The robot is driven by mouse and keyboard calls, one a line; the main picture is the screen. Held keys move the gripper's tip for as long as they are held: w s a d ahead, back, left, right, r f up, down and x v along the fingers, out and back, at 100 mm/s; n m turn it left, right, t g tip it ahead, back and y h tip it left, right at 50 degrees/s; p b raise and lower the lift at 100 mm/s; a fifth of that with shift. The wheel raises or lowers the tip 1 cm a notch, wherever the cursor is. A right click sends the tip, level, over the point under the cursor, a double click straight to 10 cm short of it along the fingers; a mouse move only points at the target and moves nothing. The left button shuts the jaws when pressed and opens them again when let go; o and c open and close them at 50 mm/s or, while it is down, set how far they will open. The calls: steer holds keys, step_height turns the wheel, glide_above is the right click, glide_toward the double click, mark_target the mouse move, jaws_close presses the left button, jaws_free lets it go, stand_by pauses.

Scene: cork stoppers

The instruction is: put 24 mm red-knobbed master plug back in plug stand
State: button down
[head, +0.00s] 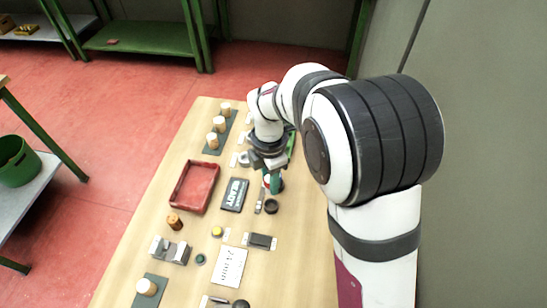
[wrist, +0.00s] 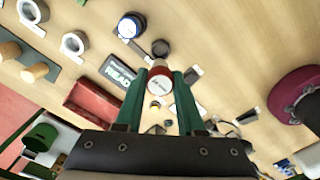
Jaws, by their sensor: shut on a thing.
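The red-knobbed plug (wrist: 159,72) is between the green fingertips of my gripper (wrist: 159,88) in the wrist view. Its red collar and round white face with small print show; the print is too small to read. A grey-brown round end (wrist: 160,48) shows just beyond it. In the head view my gripper (head: 272,183) is shut on the plug above the table's right half, with a little red showing by the fingers. A dark ring-shaped thing (head: 271,206) lies just in front of it. I cannot tell for sure which thing is the plug stand.
A red tray (head: 187,207) and a dark lettered sign (head: 235,195) lie left of my gripper. Corks stand on a dark strip (head: 212,151) at the back. A grey block (head: 170,250), a white card (head: 229,267) and a dark block (head: 260,241) lie in front.

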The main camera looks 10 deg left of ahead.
steer(key=shift+f, duration=2.95)
steer(key=shift+f, duration=1.3)
steer(key=shift+c, duration=2.2)
jaws_free()
step_height(320, 180, up, 16)
steer(key=shift+f, duration=0.1)
